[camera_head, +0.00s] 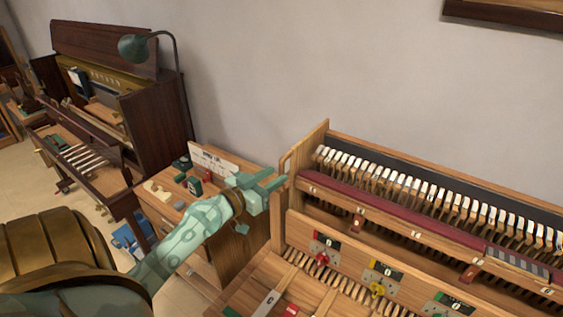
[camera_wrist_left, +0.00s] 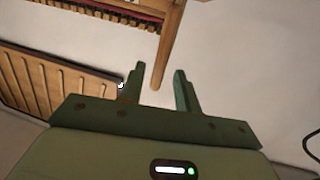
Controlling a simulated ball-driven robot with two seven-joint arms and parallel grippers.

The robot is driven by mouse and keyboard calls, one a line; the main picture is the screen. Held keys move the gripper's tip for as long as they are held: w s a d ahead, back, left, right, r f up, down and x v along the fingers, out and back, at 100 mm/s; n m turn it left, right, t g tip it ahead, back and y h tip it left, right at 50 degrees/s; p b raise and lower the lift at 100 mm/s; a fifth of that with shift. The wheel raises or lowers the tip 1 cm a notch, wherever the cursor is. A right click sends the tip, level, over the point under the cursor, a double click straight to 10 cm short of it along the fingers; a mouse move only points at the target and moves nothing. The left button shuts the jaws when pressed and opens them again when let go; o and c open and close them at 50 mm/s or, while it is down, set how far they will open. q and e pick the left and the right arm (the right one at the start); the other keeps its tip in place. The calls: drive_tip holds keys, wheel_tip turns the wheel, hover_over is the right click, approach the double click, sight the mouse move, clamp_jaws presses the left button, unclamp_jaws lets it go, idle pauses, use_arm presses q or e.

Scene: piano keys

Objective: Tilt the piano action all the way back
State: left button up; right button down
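The piano action (camera_head: 440,215) is a wooden frame with a row of pale hammers and a dark red rail, at the right of the head view. Part of it shows upside down at the top left of the wrist view (camera_wrist_left: 115,10). Its left end has a wooden side post (camera_head: 283,205). My left gripper (camera_head: 279,179) is beside that post, to its left. In the wrist view my left gripper (camera_wrist_left: 159,76) is open and empty. The end of a wooden post (camera_wrist_left: 167,50) shows just beyond the fingertips, in line with the gap; contact cannot be told. My right gripper is out of view.
A wooden cabinet (camera_head: 225,255) with small parts on top stands left of the action. Numbered panels with coloured knobs (camera_head: 378,290) line the action's front. A dark upright piano (camera_head: 155,110) with a green lamp (camera_head: 133,47) stands further left.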

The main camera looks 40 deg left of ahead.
sight(280, 173)
use_arm(q)
drive_tip(key=shift+w+d+p, duration=0.2)
drive_tip(key=shift+w+p, duration=0.1)
drive_tip(key=shift+w, duration=1.5)
